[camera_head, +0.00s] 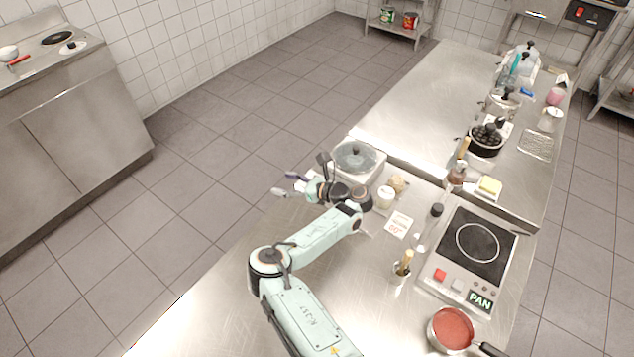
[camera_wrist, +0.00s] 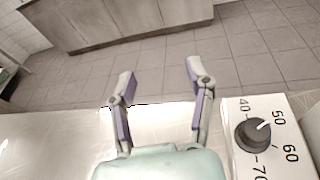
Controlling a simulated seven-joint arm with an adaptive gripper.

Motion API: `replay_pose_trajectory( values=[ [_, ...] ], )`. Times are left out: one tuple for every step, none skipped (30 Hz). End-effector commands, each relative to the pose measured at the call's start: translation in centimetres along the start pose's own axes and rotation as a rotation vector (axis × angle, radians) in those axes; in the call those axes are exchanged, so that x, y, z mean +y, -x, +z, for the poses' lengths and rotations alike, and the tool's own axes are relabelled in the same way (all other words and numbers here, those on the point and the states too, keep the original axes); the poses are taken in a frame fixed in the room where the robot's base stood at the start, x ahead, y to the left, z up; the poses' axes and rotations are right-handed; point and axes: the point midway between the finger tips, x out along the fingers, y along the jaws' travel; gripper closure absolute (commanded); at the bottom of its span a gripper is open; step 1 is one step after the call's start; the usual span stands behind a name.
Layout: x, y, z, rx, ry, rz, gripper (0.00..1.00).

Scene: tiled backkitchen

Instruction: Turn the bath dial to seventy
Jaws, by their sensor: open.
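The bath (camera_head: 342,174) is a white box with a clear lid and dark knob, at the back of the near counter. Its dial (camera_wrist: 253,134) shows in the wrist view as a dark round knob on a white panel marked 40, 50, 60 and 70. The dial's white pointer line aims up and right, close to 50. My gripper (camera_wrist: 160,80) is open and empty, to the left of the dial and apart from it. In the head view my gripper (camera_head: 285,184) is over the counter's left edge, left of the bath, and my wrist hides part of the bath's front.
A card with red print (camera_head: 398,224) lies on the counter, with a pale jar (camera_head: 385,197) near it. A hotplate (camera_head: 477,243) and a red-filled pan (camera_head: 451,330) are to the right. The floor left of the counter is clear.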

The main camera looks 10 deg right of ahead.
Motion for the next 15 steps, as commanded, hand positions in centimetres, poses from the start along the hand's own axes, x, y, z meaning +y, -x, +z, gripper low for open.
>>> replay_pose_trajectory(
  values=[
    [-1.7, 3.7, -2.0, 0.064, -0.002, -0.051, 0.47],
    [-2.7, 5.3, -2.6, 0.084, -0.003, -0.093, 0.47],
    [-3.8, 7.0, -3.4, 0.102, -0.009, -0.139, 0.47],
    [-4.5, 8.0, -3.8, 0.112, -0.014, -0.164, 0.47],
    [-5.0, 8.8, -4.2, 0.118, -0.019, -0.180, 0.47],
    [-5.5, 9.4, -4.6, 0.121, -0.025, -0.195, 0.47],
    [-5.8, 9.7, -4.8, 0.122, -0.029, -0.202, 0.47],
    [-6.0, 9.7, -4.8, 0.121, -0.031, -0.208, 0.47],
    [-6.1, 9.5, -4.9, 0.121, -0.032, -0.209, 0.47],
    [-6.2, 9.1, -5.0, 0.121, -0.032, -0.208, 0.47],
    [-6.2, 8.7, -5.0, 0.120, -0.033, -0.208, 0.47],
    [-6.3, 7.9, -5.1, 0.120, -0.032, -0.206, 0.47],
    [-6.4, 7.4, -5.2, 0.121, -0.032, -0.205, 0.47],
    [-6.5, 6.9, -5.2, 0.120, -0.032, -0.205, 0.47],
    [-6.7, 6.3, -5.3, 0.120, -0.032, -0.206, 0.47]
  ],
)
